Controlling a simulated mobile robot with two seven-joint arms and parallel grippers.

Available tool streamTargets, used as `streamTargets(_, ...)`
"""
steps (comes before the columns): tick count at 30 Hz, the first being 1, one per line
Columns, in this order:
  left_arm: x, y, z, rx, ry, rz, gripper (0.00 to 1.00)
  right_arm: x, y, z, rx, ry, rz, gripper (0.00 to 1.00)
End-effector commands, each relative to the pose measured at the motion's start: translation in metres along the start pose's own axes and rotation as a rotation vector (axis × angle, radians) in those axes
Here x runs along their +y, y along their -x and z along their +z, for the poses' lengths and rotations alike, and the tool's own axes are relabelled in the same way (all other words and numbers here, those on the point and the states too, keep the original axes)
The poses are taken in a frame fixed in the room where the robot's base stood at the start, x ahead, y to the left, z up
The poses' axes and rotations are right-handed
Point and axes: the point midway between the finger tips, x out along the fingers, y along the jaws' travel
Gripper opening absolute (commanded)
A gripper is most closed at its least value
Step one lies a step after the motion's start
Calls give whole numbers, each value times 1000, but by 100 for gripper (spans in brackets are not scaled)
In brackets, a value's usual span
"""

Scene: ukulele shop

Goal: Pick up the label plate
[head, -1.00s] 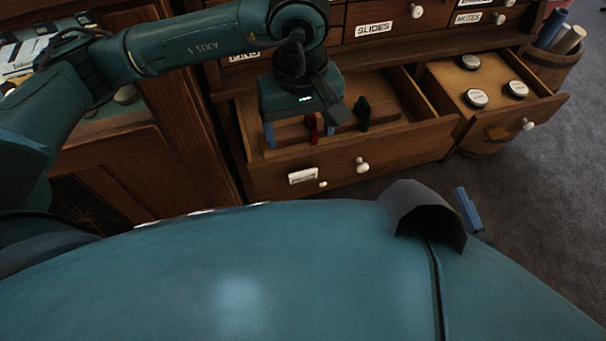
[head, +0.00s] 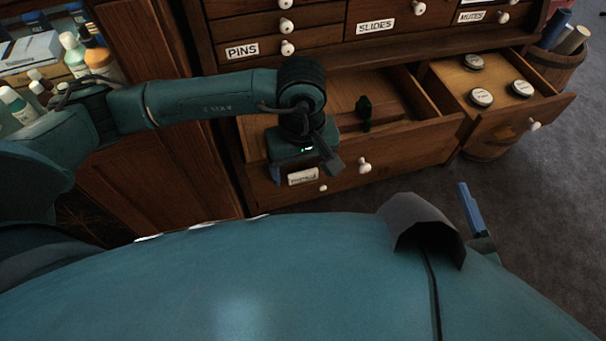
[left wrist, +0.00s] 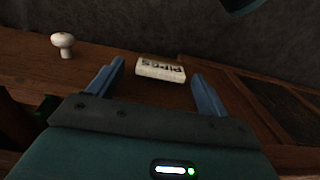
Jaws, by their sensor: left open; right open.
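The label plate (head: 303,177) is a small white plate with dark lettering on the front face of the open lower drawer. In the left wrist view the label plate (left wrist: 160,69) shows upside-down letters that look like "PIPES". My left gripper (head: 304,172) is at the drawer front, just by the plate. In the left wrist view my left gripper (left wrist: 158,72) is open, with the plate between and slightly beyond its blue fingertips; no contact shows. My right gripper (head: 469,208) shows only partly, a blue finger at the right beyond my body, away from the drawers.
The open drawer (head: 415,135) has a white knob (head: 364,167) right of the plate and a dark green item (head: 364,112) inside. A second open drawer (head: 505,117) holds several round tins. Bottles (head: 75,55) stand at upper left. Bare floor (head: 560,210) lies at right.

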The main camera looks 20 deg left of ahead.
Motion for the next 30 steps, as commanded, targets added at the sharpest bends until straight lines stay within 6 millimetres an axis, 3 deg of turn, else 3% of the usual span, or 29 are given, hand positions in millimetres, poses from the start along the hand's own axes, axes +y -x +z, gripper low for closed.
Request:
streamTargets(3,0,0,0,0,0,0,77,0,0,0,0,0,0,77)
streamTargets(20,0,1,0,-1,0,0,31,0,0,0,-2,0,0,77)
streamTargets(26,0,1,0,0,0,0,30,0,0,0,-2,0,0,77)
streamTargets(30,0,12,0,1,0,2,30,1,0,-2,-12,-3,1,77)
